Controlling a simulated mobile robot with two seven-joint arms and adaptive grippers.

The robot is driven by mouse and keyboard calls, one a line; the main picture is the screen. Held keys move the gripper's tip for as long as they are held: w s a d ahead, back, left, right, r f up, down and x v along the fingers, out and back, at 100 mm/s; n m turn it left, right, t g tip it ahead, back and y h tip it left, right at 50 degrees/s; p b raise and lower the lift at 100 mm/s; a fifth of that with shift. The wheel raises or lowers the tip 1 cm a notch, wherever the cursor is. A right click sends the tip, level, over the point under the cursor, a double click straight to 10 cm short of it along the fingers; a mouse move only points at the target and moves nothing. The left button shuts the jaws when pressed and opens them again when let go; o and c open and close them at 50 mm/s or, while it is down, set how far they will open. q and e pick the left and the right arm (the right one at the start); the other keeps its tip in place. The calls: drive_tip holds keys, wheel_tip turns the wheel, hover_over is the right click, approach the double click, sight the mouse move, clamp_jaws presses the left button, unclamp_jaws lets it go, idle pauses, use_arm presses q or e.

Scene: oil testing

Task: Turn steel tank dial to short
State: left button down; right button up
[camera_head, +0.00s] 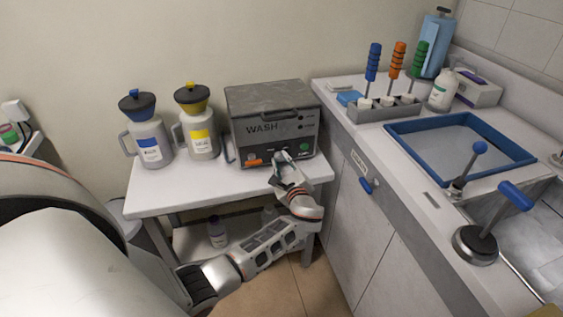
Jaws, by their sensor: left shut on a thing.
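The steel tank (270,101) is a dark grey box marked WASH, standing on the white side table. Small dark knobs show at the right of its front face, and an orange label sits low on its left. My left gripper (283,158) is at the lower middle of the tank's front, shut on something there. The gripper covers what it holds, so I cannot clearly see the dial or its setting. My right gripper is not in view.
A blue-topped jug (147,138) and a yellow-topped jug (197,125) stand left of the tank. At right, the counter holds a blue-rimmed tray (402,132), a rack (385,110) with colored-handled tools, a white bottle (442,92) and levers with blue handles. Bottles sit on the table's lower shelf.

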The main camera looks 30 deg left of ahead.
use_arm(q)
drive_tip(key=c, duration=1.8)
unclamp_jaws()
drive_tip(key=v, duration=1.2)
